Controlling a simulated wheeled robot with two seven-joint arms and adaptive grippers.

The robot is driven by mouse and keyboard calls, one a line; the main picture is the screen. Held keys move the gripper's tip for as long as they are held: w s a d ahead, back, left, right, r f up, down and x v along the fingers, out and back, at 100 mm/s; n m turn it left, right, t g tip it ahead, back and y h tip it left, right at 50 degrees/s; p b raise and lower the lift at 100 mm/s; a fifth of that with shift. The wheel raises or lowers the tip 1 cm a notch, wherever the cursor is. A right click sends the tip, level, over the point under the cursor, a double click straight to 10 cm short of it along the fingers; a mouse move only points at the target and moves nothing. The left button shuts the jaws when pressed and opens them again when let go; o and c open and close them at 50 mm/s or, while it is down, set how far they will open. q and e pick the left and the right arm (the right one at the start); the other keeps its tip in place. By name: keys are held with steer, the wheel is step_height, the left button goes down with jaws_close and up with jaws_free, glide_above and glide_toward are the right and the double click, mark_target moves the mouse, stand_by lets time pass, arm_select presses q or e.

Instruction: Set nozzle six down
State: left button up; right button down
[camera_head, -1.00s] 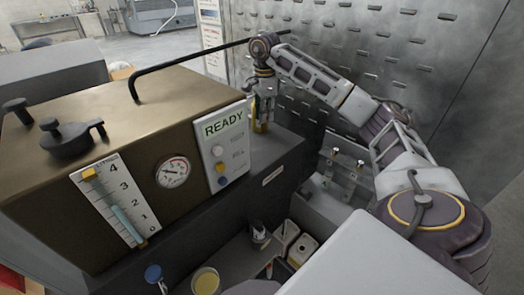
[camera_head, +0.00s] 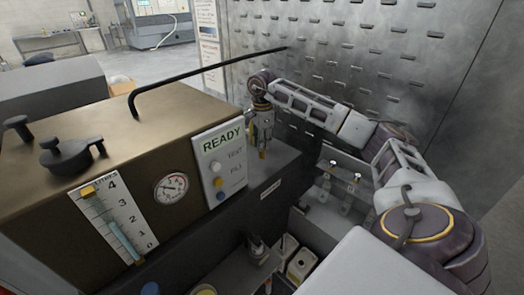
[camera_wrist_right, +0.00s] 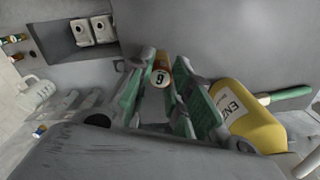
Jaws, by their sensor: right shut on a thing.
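My right gripper (camera_head: 262,148) is beside the right end of the brown machine, just past the READY panel, low over the grey ledge. In the right wrist view the gripper (camera_wrist_right: 158,98) has its green-padded fingers around nozzle six (camera_wrist_right: 159,78), a small piece with a round white numbered face and an orange-brown part. I cannot tell whether the nozzle touches a surface. In the head view the fingers mostly hide it. My left gripper is in neither view.
The brown machine (camera_head: 100,130) with its READY panel (camera_head: 220,160) stands left of the gripper. A yellow labelled bottle (camera_wrist_right: 250,115) lies close beside the fingers. White blocks with holes (camera_wrist_right: 94,30) sit in a recess. A perforated metal wall (camera_head: 370,60) stands behind.

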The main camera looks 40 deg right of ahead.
steer(key=shift+f, duration=0.15)
steer(key=shift+f+p, duration=0.35)
steer(key=shift+f, duration=1.55)
steer(key=shift+f, duration=0.15)
steer(key=c, duration=1.3)
jaws_free()
steer(key=shift+r+b, duration=0.65)
steer(key=shift+r, duration=5.55)
